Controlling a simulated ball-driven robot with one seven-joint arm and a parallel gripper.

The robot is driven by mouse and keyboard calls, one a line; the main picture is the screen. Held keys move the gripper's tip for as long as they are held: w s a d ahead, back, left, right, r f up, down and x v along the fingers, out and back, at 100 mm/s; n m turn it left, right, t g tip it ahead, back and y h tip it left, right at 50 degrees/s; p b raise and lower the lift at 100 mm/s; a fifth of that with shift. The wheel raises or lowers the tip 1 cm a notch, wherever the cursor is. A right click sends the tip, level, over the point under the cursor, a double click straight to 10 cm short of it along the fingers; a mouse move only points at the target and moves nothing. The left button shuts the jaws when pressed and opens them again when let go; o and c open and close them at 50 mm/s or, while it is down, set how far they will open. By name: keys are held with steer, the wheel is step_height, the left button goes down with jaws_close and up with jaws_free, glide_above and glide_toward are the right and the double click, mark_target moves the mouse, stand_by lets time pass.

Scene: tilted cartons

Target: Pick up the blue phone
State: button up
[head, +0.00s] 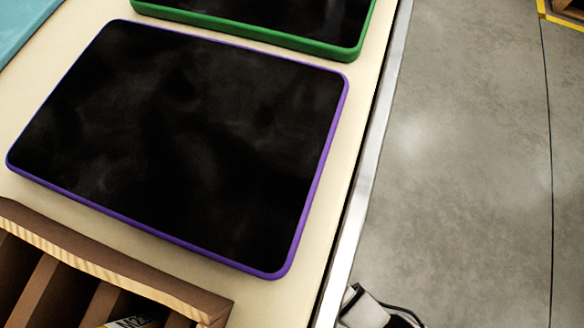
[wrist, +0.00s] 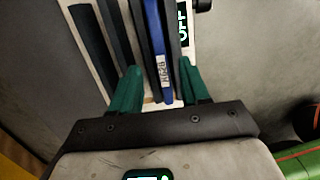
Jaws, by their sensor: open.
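In the wrist view a narrow blue slab (wrist: 155,38) with a white label stands on edge among dark slabs or dividers. It looks like the blue phone seen edge-on, but its face is hidden. My gripper (wrist: 160,67) is open, with its two green fingers apart on either side of the row that holds the blue slab. I cannot tell whether the fingers touch anything. In the head view no blue phone is plain to see, and my gripper is not in sight.
In the head view a purple-edged tablet (head: 180,140) and a green-edged one (head: 345,50) lie on a cream table. A brown divided carton (head: 120,282) is at the lower left, with a labelled thing partly inside. Grey floor (head: 460,160) lies right of the table edge.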

step_height(320, 180, down, 4)
steer(key=shift+d+r+b, duration=0.1)
steer(key=shift+r+b, duration=0.15)
steer(key=shift+b, duration=0.6)
steer(key=shift+r, duration=0.1)
steer(key=shift+c, duration=0.3)
jaws_close()
